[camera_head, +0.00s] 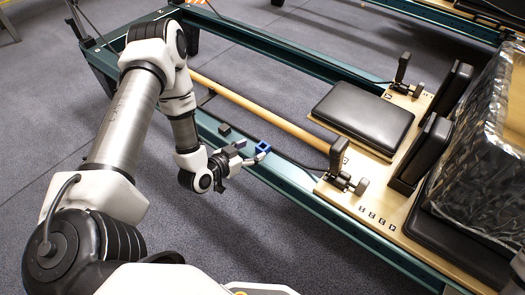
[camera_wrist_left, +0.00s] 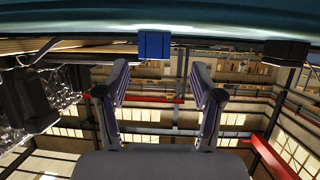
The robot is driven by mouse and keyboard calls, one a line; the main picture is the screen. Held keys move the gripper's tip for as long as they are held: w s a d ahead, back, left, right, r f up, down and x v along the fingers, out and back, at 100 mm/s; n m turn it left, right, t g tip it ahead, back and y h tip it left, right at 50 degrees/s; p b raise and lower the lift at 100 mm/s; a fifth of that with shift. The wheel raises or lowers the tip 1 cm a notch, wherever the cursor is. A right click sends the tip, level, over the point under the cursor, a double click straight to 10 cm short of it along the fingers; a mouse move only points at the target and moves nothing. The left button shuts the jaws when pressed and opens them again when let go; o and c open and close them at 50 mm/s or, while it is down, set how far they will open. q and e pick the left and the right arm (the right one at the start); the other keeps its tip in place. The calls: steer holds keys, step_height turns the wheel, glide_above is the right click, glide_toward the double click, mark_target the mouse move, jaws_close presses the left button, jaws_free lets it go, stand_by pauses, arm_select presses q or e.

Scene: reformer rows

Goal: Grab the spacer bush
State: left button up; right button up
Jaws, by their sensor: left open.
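A small blue block with a hollow look, which I take for the spacer bush (camera_head: 263,147), sits on the teal side rail of the reformer frame. In the left wrist view the spacer bush (camera_wrist_left: 153,44) shows as a blue block against the rail, in line with the gap between my fingers. My left gripper (camera_head: 249,156) is beside it at the rail, with its fingers apart. In the left wrist view my left gripper (camera_wrist_left: 160,78) is open with nothing between its fingers. In the head view the fingers partly overlap the bush; contact cannot be told. My right gripper is out of view.
A small dark block (camera_head: 224,129) sits on the rail left of the bush; a black block (camera_wrist_left: 285,52) shows in the wrist view. A wooden bar (camera_head: 265,113) runs behind. The wooden platform with a black pad (camera_head: 363,113) lies to the right. Grey floor is clear in front.

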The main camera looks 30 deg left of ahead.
mark_target(265, 145)
arm_select(q)
steer(key=b+x, duration=0.2)
steer(key=x, duration=0.1)
steer(key=b+x, duration=0.1)
steer(key=x, duration=0.1)
steer(key=shift+w+d+f, duration=0.15)
steer(key=shift+d, duration=0.2)
steer(key=shift+w, duration=0.15)
steer(key=c, duration=1)
steer(key=shift+c, duration=0.2)
